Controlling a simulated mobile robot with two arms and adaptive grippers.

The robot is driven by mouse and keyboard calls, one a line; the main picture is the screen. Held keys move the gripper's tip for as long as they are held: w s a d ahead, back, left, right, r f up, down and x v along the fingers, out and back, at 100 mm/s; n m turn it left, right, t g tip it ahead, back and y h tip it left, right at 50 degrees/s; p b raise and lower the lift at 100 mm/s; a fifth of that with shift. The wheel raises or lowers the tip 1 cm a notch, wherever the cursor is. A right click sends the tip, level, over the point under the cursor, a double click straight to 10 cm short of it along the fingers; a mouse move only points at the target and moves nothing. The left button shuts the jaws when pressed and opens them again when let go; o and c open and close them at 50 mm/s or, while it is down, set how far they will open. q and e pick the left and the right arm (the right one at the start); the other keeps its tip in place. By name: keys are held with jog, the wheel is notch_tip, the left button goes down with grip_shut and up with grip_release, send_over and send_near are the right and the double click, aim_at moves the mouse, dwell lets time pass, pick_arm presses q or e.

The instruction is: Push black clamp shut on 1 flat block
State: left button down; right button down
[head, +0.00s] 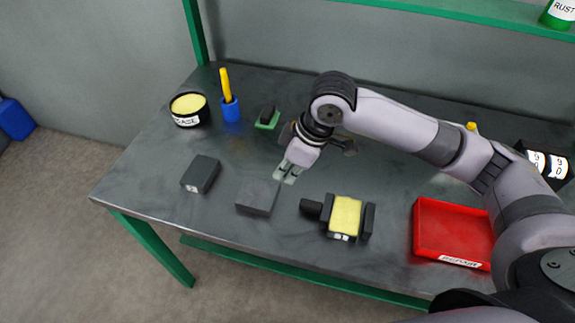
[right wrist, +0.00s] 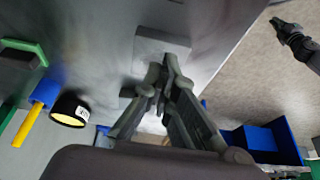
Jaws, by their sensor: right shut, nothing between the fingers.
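A black clamp (head: 367,222) stands at the table's front middle, with a yellow block (head: 345,214) between its dark parts; a dark knob-like piece sticks out on its left. I cannot tell whether the clamp touches the block on both sides. A flat dark grey block (head: 257,197) lies left of it, and a black block with a white label (head: 200,175) lies further left. My right gripper (head: 284,179) is shut and empty, just behind the grey block's right end. Its closed fingers (right wrist: 166,72) also show in the right wrist view. A dark gripper-like shape (right wrist: 290,32), probably my left gripper, shows there at upper right.
A red tray (head: 435,249) stands at the right front. Behind are a black tub of yellow stuff (head: 188,120), a blue holder with a yellow stick (head: 231,109) and a green-based dark item (head: 267,119). My right arm covers the table's back right. Bare table lies between the blocks.

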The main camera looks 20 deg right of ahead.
aim_at(272, 193)
jog(key=x, duration=0.8)
jog(key=shift+w+p, duration=0.25)
jog(key=shift+p, duration=0.05)
jog(key=s+d, duration=0.1)
jog(key=s+d+p, duration=0.1)
jog(key=d, duration=0.1)
jog(key=shift+s+r, duration=0.1)
jog(key=shift+r, duration=0.05)
jog(key=shift+s+d, duration=0.15)
jog(key=shift+d, duration=0.05)
